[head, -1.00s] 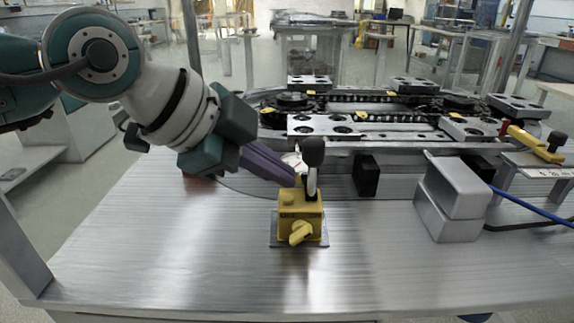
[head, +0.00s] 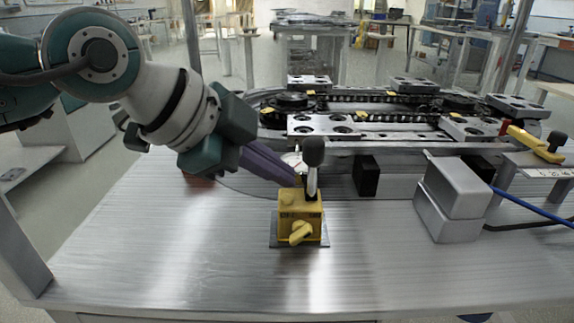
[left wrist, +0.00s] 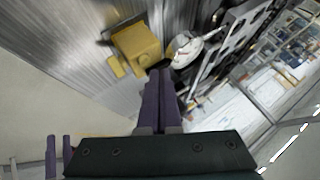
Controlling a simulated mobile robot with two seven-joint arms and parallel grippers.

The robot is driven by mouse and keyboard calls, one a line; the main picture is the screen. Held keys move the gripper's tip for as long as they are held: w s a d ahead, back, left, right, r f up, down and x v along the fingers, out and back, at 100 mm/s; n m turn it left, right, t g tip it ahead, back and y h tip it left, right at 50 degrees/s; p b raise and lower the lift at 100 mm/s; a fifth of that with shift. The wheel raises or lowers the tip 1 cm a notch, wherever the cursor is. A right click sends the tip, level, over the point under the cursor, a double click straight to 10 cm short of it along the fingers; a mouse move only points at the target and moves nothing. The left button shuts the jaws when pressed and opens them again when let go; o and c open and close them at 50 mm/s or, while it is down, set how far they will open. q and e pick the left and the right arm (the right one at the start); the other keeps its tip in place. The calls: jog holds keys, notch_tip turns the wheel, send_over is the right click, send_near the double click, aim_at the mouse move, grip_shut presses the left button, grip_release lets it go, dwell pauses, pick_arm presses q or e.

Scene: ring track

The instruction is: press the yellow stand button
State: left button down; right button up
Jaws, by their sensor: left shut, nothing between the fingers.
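The yellow stand (head: 301,221) is a small yellow block with a knob on its front, on a dark plate on the metal table. A round yellow button (head: 288,198) shows on its top left. A black-handled lever (head: 313,160) rises from its top right. My left gripper (head: 292,178) is shut and empty, its purple fingers slanting down to just behind and above the stand's top. Whether the tips touch it I cannot tell. In the left wrist view the shut fingertips (left wrist: 159,72) point toward the yellow block (left wrist: 136,46). My right gripper is not in view.
The ring track (head: 390,115) stands behind the stand. A grey box (head: 453,198) sits to the right, with a blue cable (head: 530,207) beyond it. A white round dial (left wrist: 187,47) is close to my fingertips. The front of the table (head: 180,270) is clear.

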pick_arm(q)
jog(key=shift+f, duration=0.15)
dwell(0.3)
jog(key=shift+f, duration=0.25)
jog(key=shift+f, duration=0.4)
dwell(0.5)
jog(key=shift+r+p, duration=0.8)
jog(key=shift+p, duration=0.3)
notch_tip(320, 180, up, 5)
jog(key=p, duration=0.6)
